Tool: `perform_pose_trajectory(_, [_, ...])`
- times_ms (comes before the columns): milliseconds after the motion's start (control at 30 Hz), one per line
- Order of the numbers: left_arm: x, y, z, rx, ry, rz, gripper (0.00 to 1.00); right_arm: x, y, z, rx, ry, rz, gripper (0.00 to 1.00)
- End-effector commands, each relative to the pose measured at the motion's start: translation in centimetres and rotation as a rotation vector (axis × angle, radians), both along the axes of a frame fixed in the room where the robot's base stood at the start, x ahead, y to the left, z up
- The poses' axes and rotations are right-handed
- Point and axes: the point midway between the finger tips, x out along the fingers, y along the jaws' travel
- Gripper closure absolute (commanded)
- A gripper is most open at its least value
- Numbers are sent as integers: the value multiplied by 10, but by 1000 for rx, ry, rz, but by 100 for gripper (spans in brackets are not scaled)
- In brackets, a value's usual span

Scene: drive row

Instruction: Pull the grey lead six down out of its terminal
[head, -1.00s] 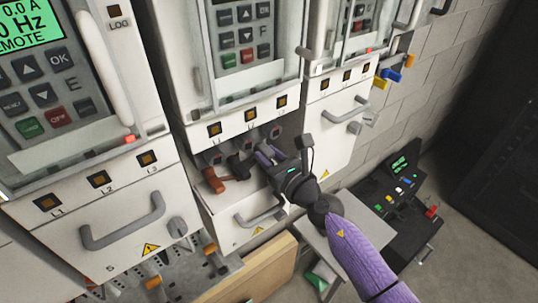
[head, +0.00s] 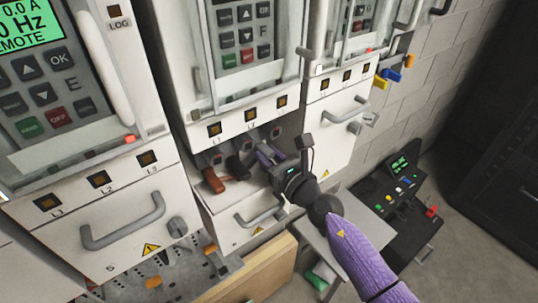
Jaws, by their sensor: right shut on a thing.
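The middle drive's open bay shows three terminals in a row, with a brown lead (head: 213,181) at the left and a black lead (head: 238,167) in the middle. My right gripper (head: 268,155) is shut on the grey lead (head: 271,153) at the right of the row, below the right terminal (head: 275,133). My left gripper is not in view.
A grey handle (head: 262,211) on the lowered cover lies just below my right gripper. The black lead is close on the left. A control box (head: 405,190) stands on the right, and a wooden box (head: 250,272) is below. Open floor lies at the lower right.

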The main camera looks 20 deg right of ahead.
Motion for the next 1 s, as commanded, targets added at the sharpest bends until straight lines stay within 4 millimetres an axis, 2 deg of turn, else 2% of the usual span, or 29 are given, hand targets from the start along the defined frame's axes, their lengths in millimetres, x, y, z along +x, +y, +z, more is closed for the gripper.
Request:
perform_pose_trajectory(267, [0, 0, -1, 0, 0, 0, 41, 0, 0, -1, 0, 0, 0, 100])
perform_pose_trajectory(500, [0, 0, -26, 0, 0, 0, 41, 0, 0, -28, -2, 0, 1, 100])
perform_pose_trajectory(733, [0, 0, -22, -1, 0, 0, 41, 0, 0, -24, -1, 1, 0, 100])
perform_pose_trajectory(767, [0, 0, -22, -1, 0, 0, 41, 0, 0, -24, -1, 1, 0, 61])
perform_pose_trajectory(900, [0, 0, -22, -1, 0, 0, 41, 0, 0, -24, -1, 1, 0, 32])
perform_pose_trajectory(1000, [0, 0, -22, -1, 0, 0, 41, 0, 0, -24, 0, 1, 0, 32])
